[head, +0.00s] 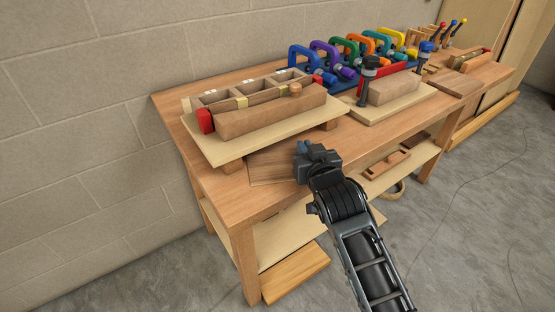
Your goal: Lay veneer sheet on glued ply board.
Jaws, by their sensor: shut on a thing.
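A thin brown wood sheet, which looks like the veneer sheet (268,168), is at the front left of the workbench. My gripper (302,168) is at its right edge and is shut on it; the fingertips are mostly hidden behind the gripper body. I cannot tell whether the sheet lies flat on the bench or is slightly raised. A pale ply board (216,150) lies behind it, raised on wood blocks, with a wooden form on top. Another pale board (407,103) lies further right under a wood block. I cannot tell which board bears glue.
The wooden form (270,112) with red ends stands on the left ply board. Several coloured clamps (350,50) stand in a row at the back. A dark upright clamp (368,80) stands by the right block. A lower shelf (290,235) holds more wood pieces.

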